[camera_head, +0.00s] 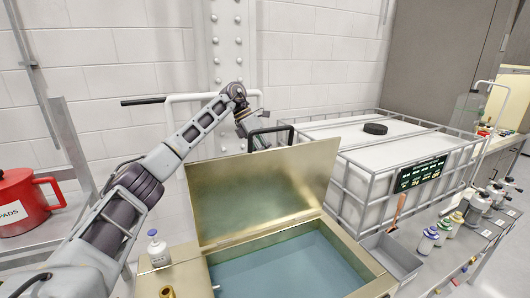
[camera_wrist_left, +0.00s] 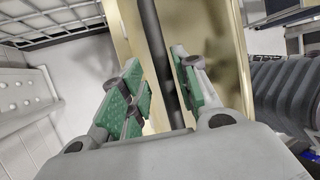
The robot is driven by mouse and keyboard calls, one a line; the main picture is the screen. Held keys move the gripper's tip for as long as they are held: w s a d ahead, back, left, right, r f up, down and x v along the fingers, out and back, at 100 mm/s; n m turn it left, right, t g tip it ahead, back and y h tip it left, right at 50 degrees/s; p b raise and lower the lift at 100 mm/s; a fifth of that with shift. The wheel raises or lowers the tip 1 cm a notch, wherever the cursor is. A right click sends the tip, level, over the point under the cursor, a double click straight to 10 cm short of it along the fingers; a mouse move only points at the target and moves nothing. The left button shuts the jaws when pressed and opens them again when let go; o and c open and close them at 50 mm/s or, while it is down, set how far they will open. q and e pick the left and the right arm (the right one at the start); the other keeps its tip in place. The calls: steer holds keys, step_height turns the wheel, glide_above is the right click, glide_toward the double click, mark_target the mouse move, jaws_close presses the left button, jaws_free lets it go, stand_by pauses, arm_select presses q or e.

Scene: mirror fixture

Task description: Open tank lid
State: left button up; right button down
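The gold-coloured tank lid (camera_head: 262,185) stands raised and leaning back from the tank (camera_head: 185,280), with blue liquid (camera_head: 290,270) showing below. A black handle (camera_head: 284,129) shows above the lid's top edge. My left gripper (camera_head: 256,132) is beside the handle, partly hidden behind the lid. In the left wrist view, its green-padded fingers (camera_wrist_left: 163,88) are apart on either side of a black bar (camera_wrist_left: 158,50), with gaps visible. The lid's gold surface also shows there (camera_wrist_left: 228,50). My right gripper is out of view.
A white caged container (camera_head: 385,150) stands behind and right of the tank. A grey bin (camera_head: 390,258) and several bottles are at right. A small white bottle (camera_head: 158,250) stands on the tank's left rim. A red can (camera_head: 22,200) sits on the left shelf.

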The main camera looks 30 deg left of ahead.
arm_select(q)
steer(key=shift+d+r, duration=0.15)
steer(key=shift+r, duration=0.3)
steer(key=v, duration=1.1)
steer(key=shift+a, duration=0.45)
stand_by(0.5)
